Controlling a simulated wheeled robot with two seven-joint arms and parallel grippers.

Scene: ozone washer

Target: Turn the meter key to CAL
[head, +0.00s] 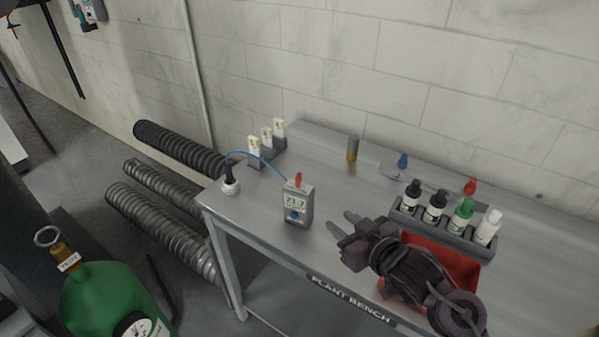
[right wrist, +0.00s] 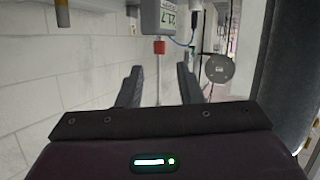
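The meter (head: 299,208) is a small grey box standing on the bench near its front left, with a lit display and a blue round spot on its face. A red key (head: 298,179) sticks up from its top. In the right wrist view the meter (right wrist: 168,18) appears upside down at the top, its red key (right wrist: 159,47) pointing down. My right gripper (head: 342,223) is open and empty, to the right of the meter and apart from it. In the right wrist view the key shows between and beyond the fingertips (right wrist: 159,70). The key's exact setting is too small to read. My left gripper is out of view.
The plant bench (head: 262,218) stands against a block wall. A blue cable links the meter to a black probe (head: 229,180). A bottle rack (head: 438,231) and a red tray (head: 462,270) sit near my right arm. A green cylinder (head: 112,300) stands front left.

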